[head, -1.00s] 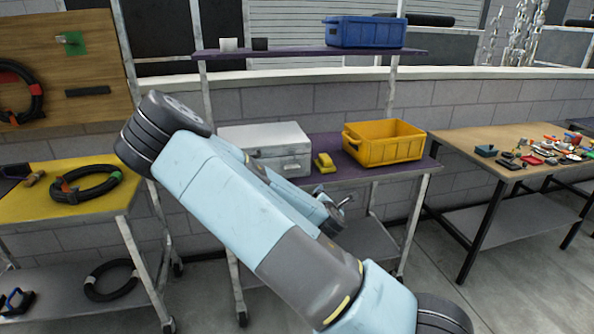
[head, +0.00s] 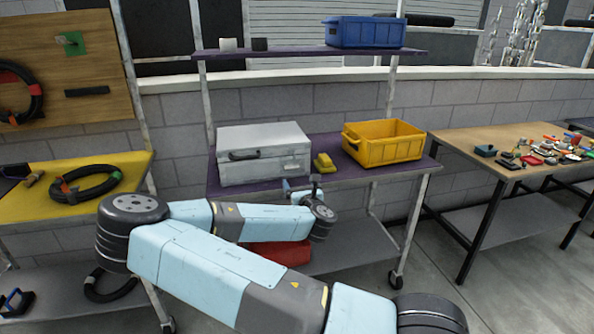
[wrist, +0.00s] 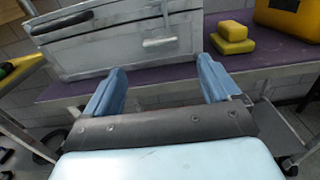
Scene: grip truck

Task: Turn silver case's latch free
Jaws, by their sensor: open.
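The silver case (head: 264,152) lies closed on the purple shelf of the middle rack, its front facing me. It also fills the upper left of the wrist view (wrist: 115,45). A dark handle (wrist: 62,22) is on the left of its front. A pale latch (wrist: 160,42) sits right of the handle, and a small lever above it looks upright. My gripper (wrist: 160,82) is open and empty, its two blue fingers apart. It points toward the case front from just before the shelf edge, not touching the latch. In the head view my gripper (head: 301,186) is small and partly hidden by my wrist.
Yellow blocks (head: 324,163) stand just right of the case, and a yellow bin (head: 384,143) stands farther right on the purple shelf (head: 340,174). A red object (head: 275,252) lies on the lower shelf. A blue bin (head: 364,32) is on the top shelf.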

